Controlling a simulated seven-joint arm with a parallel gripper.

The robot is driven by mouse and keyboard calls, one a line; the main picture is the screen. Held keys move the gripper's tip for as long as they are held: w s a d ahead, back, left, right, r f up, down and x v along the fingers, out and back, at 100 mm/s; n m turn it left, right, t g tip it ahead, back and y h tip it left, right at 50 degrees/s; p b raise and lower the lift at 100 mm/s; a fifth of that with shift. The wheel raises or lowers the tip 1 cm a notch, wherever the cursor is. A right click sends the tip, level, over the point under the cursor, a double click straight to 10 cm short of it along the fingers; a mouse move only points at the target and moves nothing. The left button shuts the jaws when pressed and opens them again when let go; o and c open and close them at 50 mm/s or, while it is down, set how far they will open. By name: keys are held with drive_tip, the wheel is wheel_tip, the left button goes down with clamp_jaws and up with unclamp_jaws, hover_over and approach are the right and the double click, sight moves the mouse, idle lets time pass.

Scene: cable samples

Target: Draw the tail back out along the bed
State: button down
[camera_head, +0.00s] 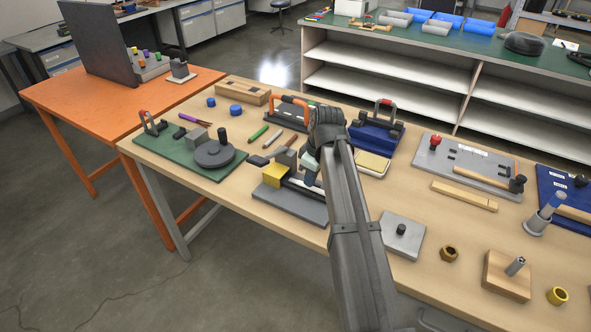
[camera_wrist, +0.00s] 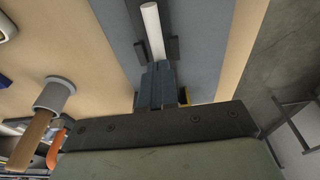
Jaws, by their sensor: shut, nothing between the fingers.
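The cable fixture is a grey base plate (camera_head: 300,209) near the front edge of the table, with a yellow block (camera_head: 275,176) and a dark narrow bed on it. A white round cable tail (camera_wrist: 152,28) lies along the grey plate in the wrist view, its near end between two small dark blocks. My gripper (camera_head: 309,176) is low over the fixture, right of the yellow block. Its blue-grey fingers (camera_wrist: 157,72) are shut and empty, in line with the tail's near end. I cannot tell whether they touch it. My arm hides part of the fixture in the head view.
A green board with a dark disc (camera_head: 214,154) stands left. A blue box (camera_head: 375,137) and a cream pad (camera_head: 372,164) are behind my arm. A grey plate with a black knob (camera_head: 402,232) is to the right. Bare table lies right of the fixture.

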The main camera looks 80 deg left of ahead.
drive_tip(key=shift+w+d+f, duration=0.45)
drive_tip(key=shift+w+d, duration=0.1)
drive_tip(key=shift+d, duration=0.2)
drive_tip(key=shift+a, duration=0.1)
drive_tip(key=shift+a+r, duration=0.15)
drive_tip(key=shift+r, duration=0.6)
drive_tip(key=w+d, duration=0.8)
drive_tip(key=shift+w+d+r, duration=0.1)
drive_tip(key=shift+w+d, duration=0.15)
